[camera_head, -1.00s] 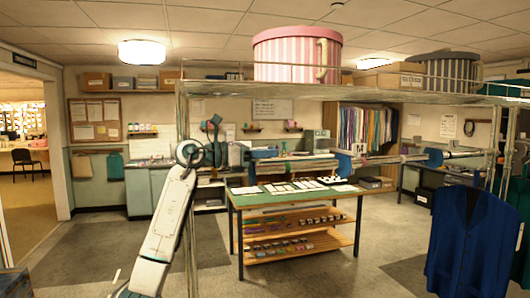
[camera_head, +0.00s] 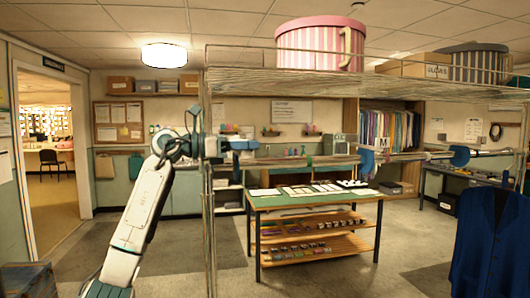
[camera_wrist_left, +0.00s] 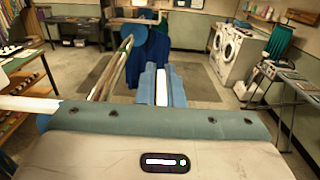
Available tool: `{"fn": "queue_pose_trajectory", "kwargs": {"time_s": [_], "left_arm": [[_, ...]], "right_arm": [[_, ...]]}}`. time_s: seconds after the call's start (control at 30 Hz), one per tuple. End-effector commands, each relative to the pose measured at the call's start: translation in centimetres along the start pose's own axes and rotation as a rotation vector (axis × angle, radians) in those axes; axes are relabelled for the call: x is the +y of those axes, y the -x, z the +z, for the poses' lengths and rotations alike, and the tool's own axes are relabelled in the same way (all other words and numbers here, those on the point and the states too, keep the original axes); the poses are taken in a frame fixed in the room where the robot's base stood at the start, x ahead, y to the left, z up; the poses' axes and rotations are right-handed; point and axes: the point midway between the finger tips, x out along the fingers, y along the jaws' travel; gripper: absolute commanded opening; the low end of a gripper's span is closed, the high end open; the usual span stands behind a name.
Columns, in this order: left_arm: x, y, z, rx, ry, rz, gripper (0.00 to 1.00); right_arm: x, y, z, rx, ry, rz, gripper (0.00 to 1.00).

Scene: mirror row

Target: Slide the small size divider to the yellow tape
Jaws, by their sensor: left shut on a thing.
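My left gripper (camera_head: 192,140) is at the left end of the rack's rail, beside the upright post. In the left wrist view its blue-grey jaws (camera_wrist_left: 162,86) are shut with a white strip between them, which looks like the small size divider's tab. A blue disc (camera_wrist_left: 44,122), partly hidden by my wrist, shows left of the jaws. The rail (camera_head: 330,160) runs rightward past a divider marked M (camera_head: 381,143) to another blue divider (camera_head: 460,156). I cannot make out the yellow tape. My right gripper is not in view.
A green-topped table (camera_head: 280,200) stands behind the rail.

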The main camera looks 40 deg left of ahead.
Motion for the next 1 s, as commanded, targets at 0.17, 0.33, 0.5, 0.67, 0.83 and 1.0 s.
{"fn": "queue_pose_trajectory", "kwargs": {"time_s": [0.17,0.33,0.5,0.67,0.83,1.0], "left_arm": [[0.0,0.4,0.2,-0.004,0.0,0.0,0.0],[0.0,0.4,0.2,-0.004,0.0,0.0,0.0],[0.0,0.4,0.2,-0.003,0.0,0.0,0.29],[0.0,0.4,0.1,-0.003,0.0,0.0,0.29],[0.0,0.9,-0.1,-0.002,0.0,0.001,0.29],[0.1,3.6,-0.4,-0.001,-0.002,0.005,0.29]], "right_arm": [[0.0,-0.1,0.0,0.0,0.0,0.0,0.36],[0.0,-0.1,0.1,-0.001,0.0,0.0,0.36],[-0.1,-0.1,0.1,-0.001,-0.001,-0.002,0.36],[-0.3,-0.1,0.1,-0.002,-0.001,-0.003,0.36],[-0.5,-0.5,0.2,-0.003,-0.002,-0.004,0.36],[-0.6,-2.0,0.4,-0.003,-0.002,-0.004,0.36]]}}
